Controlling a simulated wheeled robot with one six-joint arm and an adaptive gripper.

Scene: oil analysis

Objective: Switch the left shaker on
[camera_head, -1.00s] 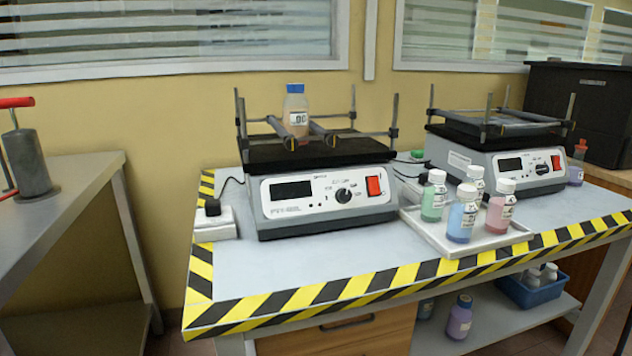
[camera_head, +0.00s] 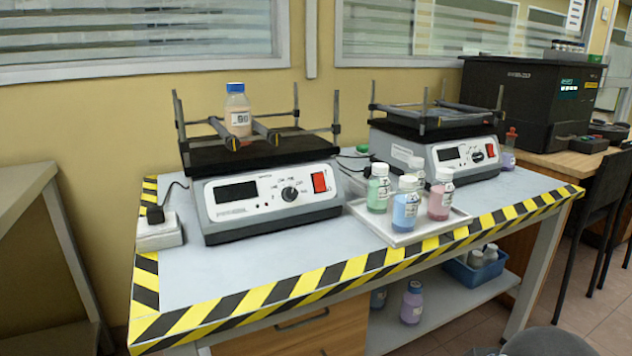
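The left shaker (camera_head: 262,190) stands on the left part of the table, with a grey body and a black top platform. Its front panel has a dark display (camera_head: 236,193), a round knob (camera_head: 290,194) and a red switch (camera_head: 319,182) at the right. The display looks dark. A bottle with a blue cap (camera_head: 237,112) stands between the roller bars on its platform. The right shaker (camera_head: 440,150) stands farther right, with a similar panel and an empty-looking platform. My gripper is not in view.
A tray (camera_head: 407,236) with several capped bottles stands right of the left shaker. A white socket block (camera_head: 158,235) sits at the left. Yellow-black tape (camera_head: 330,275) edges the table. A black machine (camera_head: 528,103) stands at the back right. The table front is clear.

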